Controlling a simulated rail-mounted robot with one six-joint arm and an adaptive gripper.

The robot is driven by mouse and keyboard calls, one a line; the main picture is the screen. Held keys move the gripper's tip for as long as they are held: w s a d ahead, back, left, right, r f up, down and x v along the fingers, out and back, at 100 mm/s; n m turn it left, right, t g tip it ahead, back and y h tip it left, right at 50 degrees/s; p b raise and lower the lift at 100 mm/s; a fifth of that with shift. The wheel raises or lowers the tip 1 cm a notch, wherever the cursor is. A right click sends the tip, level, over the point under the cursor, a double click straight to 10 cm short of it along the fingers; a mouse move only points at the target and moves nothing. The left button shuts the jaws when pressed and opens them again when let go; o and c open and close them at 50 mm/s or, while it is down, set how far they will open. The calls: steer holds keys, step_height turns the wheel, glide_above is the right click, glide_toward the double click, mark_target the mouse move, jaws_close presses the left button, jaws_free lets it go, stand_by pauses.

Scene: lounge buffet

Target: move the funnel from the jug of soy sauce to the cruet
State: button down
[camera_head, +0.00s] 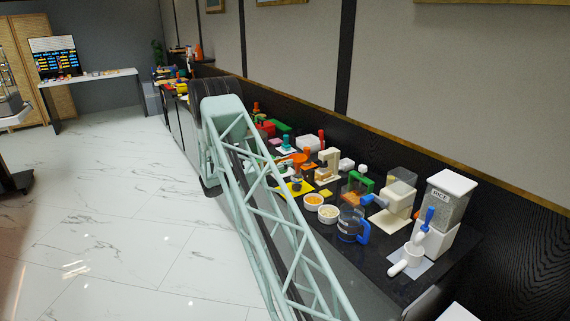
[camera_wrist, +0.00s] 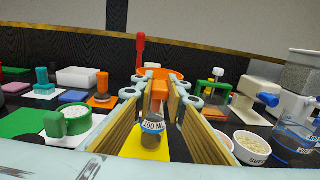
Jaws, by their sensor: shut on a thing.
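An orange funnel (camera_wrist: 160,73) sits between the fingers of my gripper (camera_wrist: 160,92) in the wrist view. The gripper is shut on it, and its wide rim shows beyond the fingertips. A small clear vessel (camera_wrist: 151,141) with a "100 ML" label and dark contents stands on a yellow mat (camera_wrist: 131,143), below the funnel in the picture. I cannot tell whether the funnel's spout is inside it, or whether it is the cruet or the soy sauce jug. In the head view the funnel (camera_head: 300,159) shows beside my arm, above the yellow mat (camera_head: 306,187).
A rice dispenser (camera_head: 447,205) is farther right. A green-handled cup (camera_wrist: 69,121) is left of the gripper. The wall runs behind the crowded dark counter.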

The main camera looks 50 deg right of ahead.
steer(key=shift+f+b, duration=0.35)
steer(key=shift+f, duration=0.4)
stand_by(0.5)
steer(key=c, duration=2.5)
jaws_free()
steer(key=o, duration=0.5)
steer(key=shift+w+a, duration=0.1)
steer(key=shift+a, duration=0.2)
steer(key=shift+v, duration=6.65)
steer(key=shift+r, duration=0.1)
